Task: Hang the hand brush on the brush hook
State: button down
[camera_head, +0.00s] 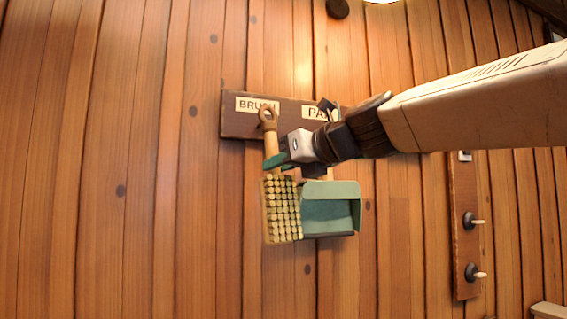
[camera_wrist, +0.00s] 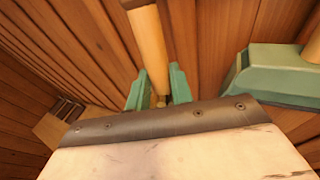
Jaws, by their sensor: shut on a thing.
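The hand brush (camera_head: 282,210) has a pale wooden handle with a ring at its top and a block of tan bristles below. It hangs upright in front of the wall board (camera_head: 231,124), its ring just below the label "BRUSH" (camera_head: 257,105). My gripper (camera_head: 277,160) comes from the right and is shut on the brush handle. The wrist view shows the handle (camera_wrist: 149,50) between the green fingers (camera_wrist: 157,88). The brush hook is hidden behind the ring, so I cannot tell whether the ring is around it.
A green dustpan (camera_head: 330,208) hangs close to the right of the brush, below a partly covered label (camera_head: 315,112). It also shows in the wrist view (camera_wrist: 275,75). A board with pegs (camera_head: 466,230) is farther right. The plank wall at left is clear.

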aim_at(271, 173)
jog(key=shift+w+a+f, duration=0.2)
jog(key=shift+w+a, duration=0.1)
jog(key=shift+w, duration=0.65)
jog(key=shift+w+a+f, duration=0.25)
jog(key=shift+w, duration=0.75)
jog(key=shift+w+a+f, duration=0.2)
jog(key=shift+w+a, duration=0.1)
jog(key=shift+w, duration=0.65)
jog(key=shift+f, duration=0.1)
jog(key=c, duration=1.2)
grip_release()
jog(key=shift+o, duration=0.3)
